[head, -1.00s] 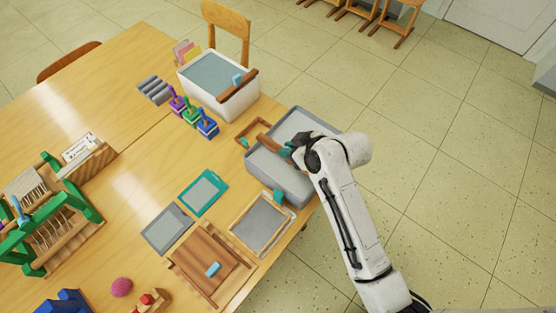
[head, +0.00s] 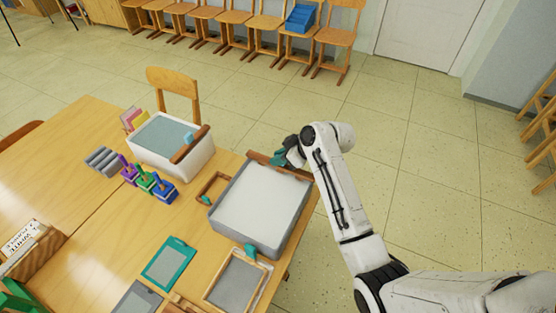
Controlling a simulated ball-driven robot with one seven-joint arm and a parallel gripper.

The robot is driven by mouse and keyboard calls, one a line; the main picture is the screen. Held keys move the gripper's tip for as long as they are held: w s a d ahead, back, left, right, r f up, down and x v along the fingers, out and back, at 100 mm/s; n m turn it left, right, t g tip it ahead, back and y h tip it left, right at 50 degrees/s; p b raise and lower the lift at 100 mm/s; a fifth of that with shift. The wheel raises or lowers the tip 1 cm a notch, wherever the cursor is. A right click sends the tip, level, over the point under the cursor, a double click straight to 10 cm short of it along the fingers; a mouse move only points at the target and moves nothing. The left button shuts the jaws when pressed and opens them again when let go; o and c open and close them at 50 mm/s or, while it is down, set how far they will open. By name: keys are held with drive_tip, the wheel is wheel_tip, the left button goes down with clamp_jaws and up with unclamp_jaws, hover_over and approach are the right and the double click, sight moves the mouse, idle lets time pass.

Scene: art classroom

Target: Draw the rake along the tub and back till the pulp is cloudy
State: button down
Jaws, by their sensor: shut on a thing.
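The grey tub (head: 228,232) stands at the table's right corner and holds an even, pale grey-white pulp (head: 262,198). The rake's brown wooden bar (head: 260,158) lies across the tub's far end, along the far wall. My gripper (head: 284,157) is shut on the rake's teal handle, above that end. The fingers and part of the bar are hidden by the wrist and each other. How deep the bar sits in the pulp cannot be told.
A white vat (head: 190,160) of grey-blue liquid stands behind left, with small coloured bottles (head: 145,180) beside it. A small wooden frame (head: 213,187) lies close to the tub's left; a teal-edged frame (head: 168,263) and a wooden-framed screen (head: 237,281) lie in front.

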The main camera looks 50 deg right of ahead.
drive_tip(key=shift+d+f, duration=0.1)
drive_tip(key=shift+d, duration=0.1)
drive_tip(key=c, duration=1.1)
unclamp_jaws()
drive_tip(key=shift+d, duration=0.15)
drive_tip(key=v, duration=1)
drive_tip(key=shift+s+r+b, duration=0.25)
drive_tip(key=shift+r+b, duration=0.05)
drive_tip(key=shift+r, duration=0.05)
drive_tip(key=s+a+f+m+g+h, duration=0.1)
drive_tip(key=s+a+f+m+g, duration=0.15)
drive_tip(key=s+a, duration=0.5)
drive_tip(key=s+a+f+m+g+h, duration=0.1)
drive_tip(key=s+a+f+h, duration=0.2)
drive_tip(key=a, duration=0.7)
drive_tip(key=s+f+g, duration=0.1)
drive_tip(key=s+f, duration=0.1)
drive_tip(key=s, duration=0.2)
drive_tip(key=s+f+g, duration=0.1)
drive_tip(key=s+f, duration=0.1)
drive_tip(key=s, duration=0.2)
drive_tip(key=s+d+f+g, duration=0.1)
drive_tip(key=s+f+g, duration=0.1)
drive_tip(key=s, duration=0.2)
drive_tip(key=shift+s+d+f+m+y, duration=0.1)
drive_tip(key=shift+s+m+y, duration=0.05)
drive_tip(key=shift+m+y, duration=0.25)
